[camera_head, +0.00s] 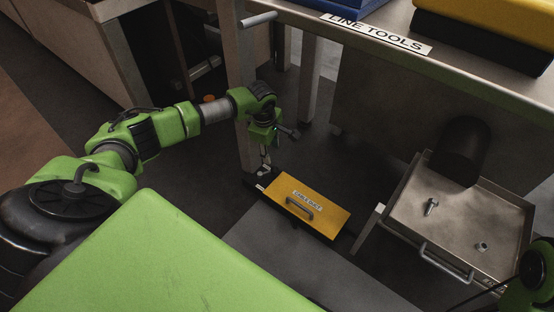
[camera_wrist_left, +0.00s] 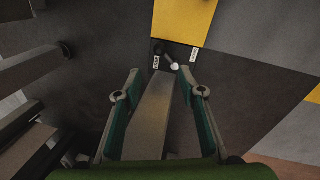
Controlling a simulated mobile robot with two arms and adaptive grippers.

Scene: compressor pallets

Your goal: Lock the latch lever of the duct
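The cable duct (camera_head: 322,220) has a yellow lid with a handle and a label, and lies low on the floor below the bench. Its yellow lid (camera_wrist_left: 184,18) also shows at the top of the left wrist view. At its near end in that view, a small latch lever (camera_wrist_left: 168,57) with a pale knob sits on a dark plate between two white labels. My left gripper (camera_wrist_left: 158,84) is open, its fingers apart and short of the lever in the picture. In the head view my left gripper (camera_head: 264,154) hangs by the duct's left end. My right gripper is out of view.
A bench marked LINE TOOLS (camera_head: 376,34) stands above, with a grey leg (camera_head: 240,110) close to my left gripper. A metal tray (camera_head: 468,222) at right holds a bolt, a small nut and a dark cylinder. A grey beam (camera_wrist_left: 150,120) shows between the fingers.

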